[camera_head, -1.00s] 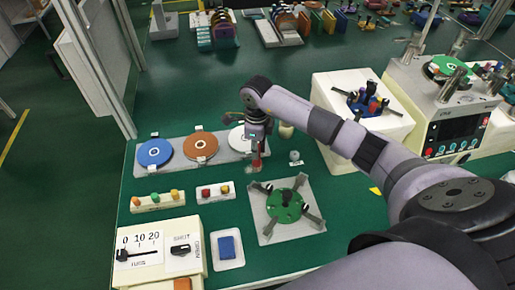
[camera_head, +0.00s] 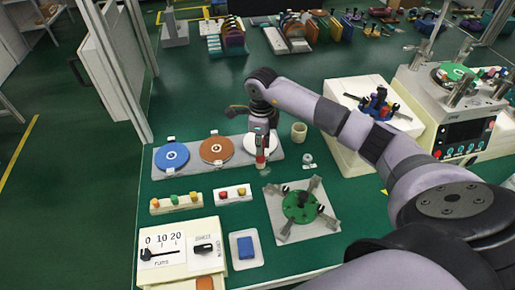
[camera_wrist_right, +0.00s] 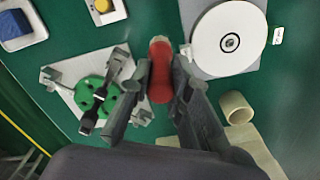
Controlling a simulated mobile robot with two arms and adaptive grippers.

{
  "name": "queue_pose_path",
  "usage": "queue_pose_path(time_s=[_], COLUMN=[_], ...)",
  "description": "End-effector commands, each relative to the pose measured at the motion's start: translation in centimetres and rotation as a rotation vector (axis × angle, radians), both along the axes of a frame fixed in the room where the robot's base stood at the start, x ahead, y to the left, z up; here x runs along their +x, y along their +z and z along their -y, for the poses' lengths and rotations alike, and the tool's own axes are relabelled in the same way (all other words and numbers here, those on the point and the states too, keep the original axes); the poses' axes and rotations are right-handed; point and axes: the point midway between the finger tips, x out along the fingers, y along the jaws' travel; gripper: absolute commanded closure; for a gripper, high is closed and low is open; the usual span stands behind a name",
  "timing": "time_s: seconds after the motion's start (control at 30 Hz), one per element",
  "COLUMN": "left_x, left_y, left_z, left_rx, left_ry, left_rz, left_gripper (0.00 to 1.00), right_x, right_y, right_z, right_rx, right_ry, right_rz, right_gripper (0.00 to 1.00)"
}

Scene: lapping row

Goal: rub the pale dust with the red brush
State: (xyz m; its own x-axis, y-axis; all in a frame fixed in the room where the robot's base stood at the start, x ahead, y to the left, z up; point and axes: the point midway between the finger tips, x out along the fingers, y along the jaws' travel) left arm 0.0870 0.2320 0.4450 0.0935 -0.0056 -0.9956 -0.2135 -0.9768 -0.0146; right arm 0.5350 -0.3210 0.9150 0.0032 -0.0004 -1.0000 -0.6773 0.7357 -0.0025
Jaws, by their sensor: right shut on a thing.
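My right gripper (camera_head: 261,148) points down in the head view, in front of the white disc (camera_head: 249,143). It is shut on the red brush (camera_head: 260,160), whose lower end is near the front edge of the disc tray. In the right wrist view the red brush (camera_wrist_right: 160,72) sits between the two fingers (camera_wrist_right: 158,88). I cannot make out the pale dust clearly. My left gripper is not in view.
The grey tray (camera_head: 189,171) also bears a blue disc (camera_head: 171,155) and a brown disc (camera_head: 217,149). A beige cup (camera_head: 299,132) stands right of the gripper. A green part in a grey fixture (camera_head: 300,206) lies in front. Button boxes (camera_head: 177,202) stand front left.

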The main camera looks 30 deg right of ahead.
Motion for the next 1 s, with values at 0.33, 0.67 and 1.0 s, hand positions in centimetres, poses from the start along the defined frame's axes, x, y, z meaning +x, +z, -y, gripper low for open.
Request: queue_pose_path(time_s=[0.33, 0.67, 1.0], left_x=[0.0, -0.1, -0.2], left_y=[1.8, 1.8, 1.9], left_z=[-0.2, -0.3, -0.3], left_rx=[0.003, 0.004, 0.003], left_ry=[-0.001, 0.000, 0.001], left_rz=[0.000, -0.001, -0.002], left_gripper=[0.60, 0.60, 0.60], right_x=[0.1, 0.0, 0.4], right_y=[3.2, 3.4, 3.4], right_z=[1.3, 1.4, 1.1], right_rx=[-0.001, 0.000, 0.001], right_ry=[-0.006, -0.007, 0.001], right_rz=[0.000, 0.000, 0.000], right_gripper=[1.00, 1.00, 1.00])
